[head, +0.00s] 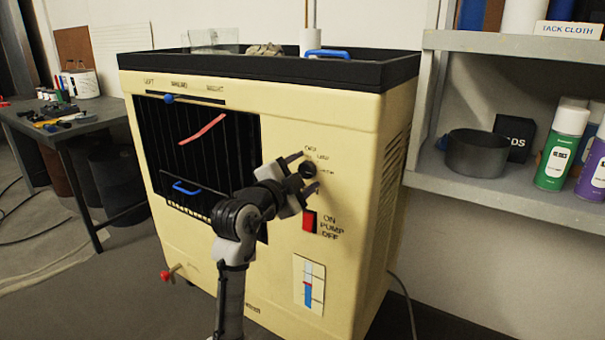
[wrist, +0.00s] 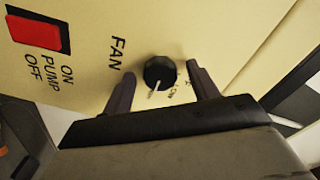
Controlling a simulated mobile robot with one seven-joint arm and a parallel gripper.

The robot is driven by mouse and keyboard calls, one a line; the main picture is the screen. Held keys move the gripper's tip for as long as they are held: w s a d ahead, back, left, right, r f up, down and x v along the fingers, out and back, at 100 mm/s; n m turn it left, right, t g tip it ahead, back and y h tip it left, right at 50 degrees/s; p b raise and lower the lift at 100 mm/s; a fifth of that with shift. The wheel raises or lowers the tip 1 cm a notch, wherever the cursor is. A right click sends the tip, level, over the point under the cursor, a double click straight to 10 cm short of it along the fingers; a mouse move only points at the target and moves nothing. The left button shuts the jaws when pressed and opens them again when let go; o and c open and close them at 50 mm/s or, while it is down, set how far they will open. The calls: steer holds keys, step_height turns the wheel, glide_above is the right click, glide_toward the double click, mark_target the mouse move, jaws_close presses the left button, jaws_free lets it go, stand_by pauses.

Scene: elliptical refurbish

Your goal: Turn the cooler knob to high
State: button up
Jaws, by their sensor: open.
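The cream-coloured cooler (head: 345,125) stands in the middle of the head view. Its black round fan knob (head: 307,171) is on the right part of the front panel, above the red pump switch (head: 309,221). In the wrist view the knob (wrist: 159,72) has a white pointer line, and small labels beside it are too small to read clearly. My gripper (head: 306,172) is open in front of the panel. In the wrist view its fingertips (wrist: 160,78) lie on either side of the knob, with gaps showing; I cannot tell if they touch the panel.
Grey shelves (head: 510,185) with a pot and spray cans stand to the right. A workbench (head: 80,120) with tools is at the left. A red spigot (head: 172,272) sticks out low on the cooler. Cables lie on the floor at left.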

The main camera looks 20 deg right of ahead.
steer(key=v, duration=1.3)
steer(key=shift+s+a, duration=0.2)
steer(key=shift+a, duration=0.05)
